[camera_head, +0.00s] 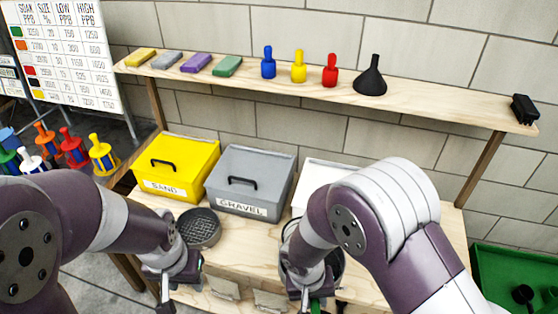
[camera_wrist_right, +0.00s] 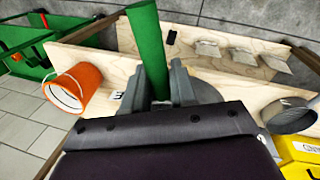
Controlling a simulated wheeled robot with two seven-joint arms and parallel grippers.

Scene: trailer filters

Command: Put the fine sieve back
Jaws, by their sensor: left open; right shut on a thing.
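A dark round sieve (camera_head: 198,228) rests on the wooden bench, just beyond my left gripper. Its mesh grade cannot be told. My left gripper (camera_head: 168,290) is open and empty at the bench's front. My right gripper (camera_head: 316,300) is shut on a green bar-like handle, which shows plainly in the right wrist view (camera_wrist_right: 147,45). What this handle belongs to is hidden. A dark round rim (camera_head: 340,262) shows partly behind my right forearm. A grey round sieve (camera_wrist_right: 292,115) lies at the right of the right wrist view.
The yellow SAND box (camera_head: 185,165), grey GRAVEL box (camera_head: 250,178) and a partly hidden white box (camera_head: 325,172) stand at the bench's back. The shelf above (camera_head: 440,100) holds coloured blocks, bottles and a black funnel (camera_head: 370,78).

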